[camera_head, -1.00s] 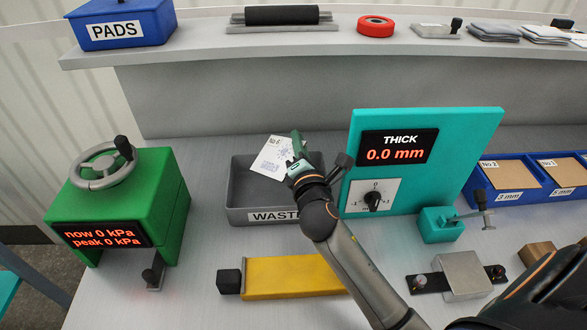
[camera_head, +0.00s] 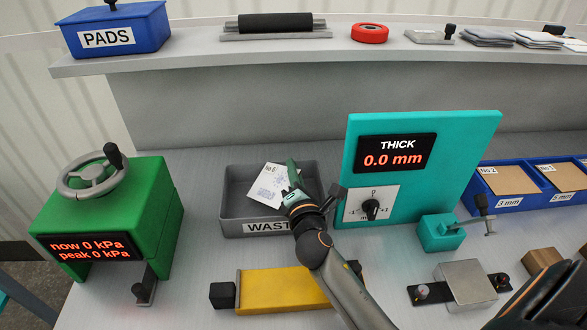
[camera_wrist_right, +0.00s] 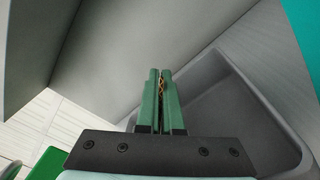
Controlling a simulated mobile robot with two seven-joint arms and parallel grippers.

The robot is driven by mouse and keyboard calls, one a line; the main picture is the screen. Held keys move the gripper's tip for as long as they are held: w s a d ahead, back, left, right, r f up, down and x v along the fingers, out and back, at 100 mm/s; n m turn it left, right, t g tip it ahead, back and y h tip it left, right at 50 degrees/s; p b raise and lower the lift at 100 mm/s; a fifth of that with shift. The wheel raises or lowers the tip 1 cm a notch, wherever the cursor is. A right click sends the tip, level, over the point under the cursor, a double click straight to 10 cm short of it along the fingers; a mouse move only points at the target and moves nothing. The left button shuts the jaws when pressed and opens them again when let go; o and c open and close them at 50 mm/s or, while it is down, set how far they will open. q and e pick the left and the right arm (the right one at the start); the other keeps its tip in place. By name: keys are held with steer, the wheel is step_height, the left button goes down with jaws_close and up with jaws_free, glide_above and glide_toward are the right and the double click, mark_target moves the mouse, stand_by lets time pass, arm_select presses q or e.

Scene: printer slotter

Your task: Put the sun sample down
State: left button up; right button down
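The sample is a white card (camera_head: 268,186) with a small blue-grey print and a "No" label; the print is too small to make out as a sun. It is tilted, above or inside the grey WASTE tray (camera_head: 227,208); I cannot tell if it touches the tray. My right gripper (camera_head: 292,180) is shut on the card's right side, over the tray. In the right wrist view the green fingers (camera_wrist_right: 160,100) are nearly together, with a thin brownish strip between them; the card's face is hidden there. My left gripper is not in view.
The teal THICK gauge (camera_head: 470,150) stands close right of the tray, reading 0.0 mm. A green press (camera_head: 150,215) stands to the left. A yellow block (camera_head: 283,290) lies in front. Blue trays (camera_head: 478,205) sit at the right. A raised shelf (camera_head: 200,60) runs behind.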

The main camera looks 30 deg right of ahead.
steer(key=shift+f, duration=0.2)
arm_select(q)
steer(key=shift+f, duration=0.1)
arm_select(e)
steer(key=c, duration=1.1)
jaws_free()
